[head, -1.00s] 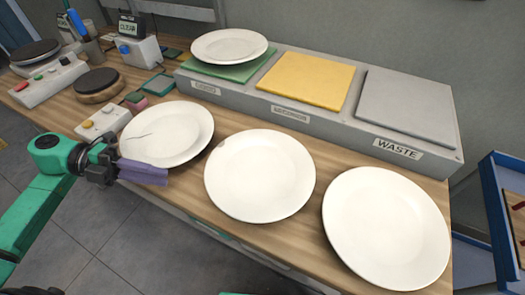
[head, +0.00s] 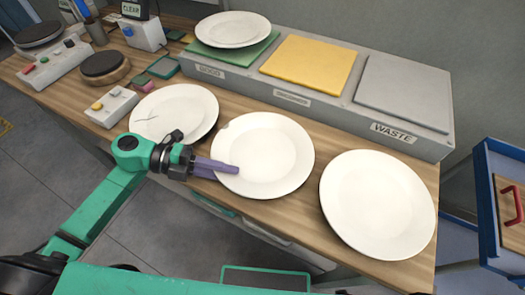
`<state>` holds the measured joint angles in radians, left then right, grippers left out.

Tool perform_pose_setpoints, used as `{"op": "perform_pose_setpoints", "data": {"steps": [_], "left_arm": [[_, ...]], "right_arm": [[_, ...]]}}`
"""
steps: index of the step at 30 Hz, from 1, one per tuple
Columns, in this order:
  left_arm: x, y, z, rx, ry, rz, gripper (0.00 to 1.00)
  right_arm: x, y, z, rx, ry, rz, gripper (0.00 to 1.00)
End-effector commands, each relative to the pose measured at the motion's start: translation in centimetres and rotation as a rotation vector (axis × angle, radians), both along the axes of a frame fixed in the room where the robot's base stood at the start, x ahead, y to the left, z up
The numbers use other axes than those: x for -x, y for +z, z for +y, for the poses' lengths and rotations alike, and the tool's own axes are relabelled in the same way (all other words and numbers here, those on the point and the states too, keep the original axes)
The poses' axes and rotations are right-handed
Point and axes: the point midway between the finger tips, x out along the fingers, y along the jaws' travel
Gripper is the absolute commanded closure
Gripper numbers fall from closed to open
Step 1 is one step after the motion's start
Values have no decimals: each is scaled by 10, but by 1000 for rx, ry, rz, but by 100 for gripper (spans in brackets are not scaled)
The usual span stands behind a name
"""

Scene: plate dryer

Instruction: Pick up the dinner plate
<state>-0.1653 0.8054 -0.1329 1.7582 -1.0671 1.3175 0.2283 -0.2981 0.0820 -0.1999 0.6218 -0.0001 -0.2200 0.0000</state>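Several white plates are in the head view. One plate (head: 182,106) with a dark crack line lies at the left on the wooden counter. A middle plate (head: 270,150) has a small chip-like mark at its upper left rim. A right plate (head: 378,205) looks unmarked. Another plate (head: 233,29) lies on the green pad (head: 238,60). I cannot tell which one the task means. My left gripper (head: 236,170) has its purple fingers over the near left rim of the middle plate; whether they touch it or are parted is unclear. My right gripper is not in view.
Behind the plates a grey raised block carries green, yellow (head: 308,70) and grey (head: 405,90) pads; the grey one's label reads WASTE. Button boxes and round dark-topped devices stand at the left. A blue-framed cart (head: 490,215) stands at the right.

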Motion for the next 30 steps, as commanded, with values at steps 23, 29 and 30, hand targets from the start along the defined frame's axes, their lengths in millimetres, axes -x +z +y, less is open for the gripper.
{"op": "perform_pose_setpoints", "data": {"steps": [23,29,30], "left_arm": [[0,0,1,0,-1,1,100],[0,0,1,0,-1,1,100],[0,0,1,0,-1,1,100]], "right_arm": [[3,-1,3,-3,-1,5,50],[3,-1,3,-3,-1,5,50],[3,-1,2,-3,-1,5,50]]}}
